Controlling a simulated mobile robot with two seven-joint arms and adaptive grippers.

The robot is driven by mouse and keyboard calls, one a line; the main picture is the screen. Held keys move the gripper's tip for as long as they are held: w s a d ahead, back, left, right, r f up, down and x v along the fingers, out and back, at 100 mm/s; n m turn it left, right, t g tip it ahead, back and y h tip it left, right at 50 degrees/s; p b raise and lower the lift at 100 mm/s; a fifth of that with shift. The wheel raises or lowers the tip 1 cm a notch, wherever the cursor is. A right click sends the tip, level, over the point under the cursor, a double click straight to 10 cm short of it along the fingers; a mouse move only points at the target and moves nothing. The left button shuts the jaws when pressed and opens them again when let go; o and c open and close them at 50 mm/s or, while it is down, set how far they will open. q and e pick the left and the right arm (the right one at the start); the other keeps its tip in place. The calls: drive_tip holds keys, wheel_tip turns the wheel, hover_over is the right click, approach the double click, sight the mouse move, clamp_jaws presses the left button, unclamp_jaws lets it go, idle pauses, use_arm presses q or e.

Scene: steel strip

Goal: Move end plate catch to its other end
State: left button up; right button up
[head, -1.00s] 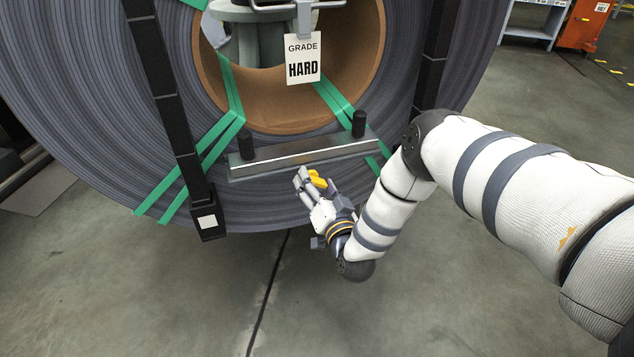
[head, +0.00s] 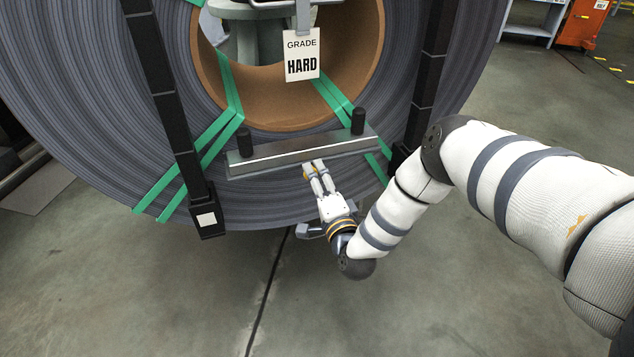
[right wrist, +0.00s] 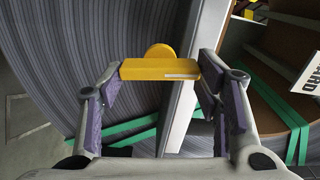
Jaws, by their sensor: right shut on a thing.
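The end plate (head: 290,154) is a long grey metal bar across the front of the coil, with a black peg near each end. My right gripper (head: 314,166) is at the plate's lower edge, right of its middle. It is shut on the yellow catch (right wrist: 160,70), a small bar with a round lobe and a pale stripe. The catch shows only as a small yellow patch in the head view (head: 308,175). In the right wrist view it overlaps the plate (right wrist: 183,110); I cannot tell whether they touch. My left gripper is not in view.
The big steel coil (head: 95,105) has green straps (head: 205,148) and black bands (head: 166,105). A tag reading "GRADE HARD" (head: 302,56) hangs in front of the brown core. The floor (head: 400,310) in front is clear. An orange cabinet (head: 585,22) stands far right.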

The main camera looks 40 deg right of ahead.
drive_tip(key=shift+f+m, duration=0.1)
drive_tip(key=shift+m, duration=0.5)
drive_tip(key=shift+a, duration=0.1)
drive_tip(key=o, duration=1.2)
drive_tip(key=shift+c, duration=0.2)
drive_tip(key=shift+s, duration=0.1)
drive_tip(key=v, duration=1.1)
drive_tip(key=shift+s, duration=0.4)
